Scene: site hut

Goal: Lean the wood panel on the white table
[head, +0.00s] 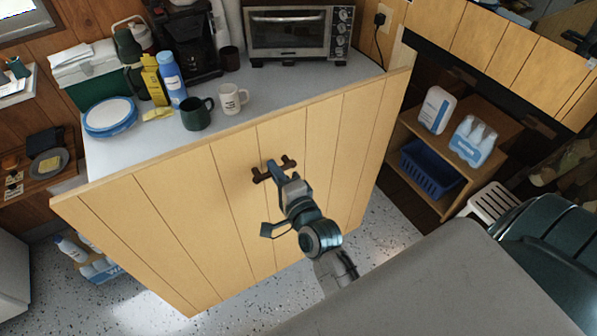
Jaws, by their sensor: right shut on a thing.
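The wood panel (200,210) is a large board of pale yellow planks with dark grooves. It stands on edge in front of the white table (290,85), its upper edge running along the table's front side and hiding the table's front and legs. I cannot tell whether the panel touches the table or how far it tilts. My right gripper (273,171) is at the upper middle of the panel's near face, shut on it at a small dark fitting that looks like a handle. My left gripper is not in view.
On the table are a toaster oven (298,35), a green mug (196,114), a white mug (232,98), bottles and a blue-rimmed plate (110,117). A shelf with a blue basket (430,170) stands right. A grey surface (430,285) fills the lower right. Speckled floor shows below the panel.

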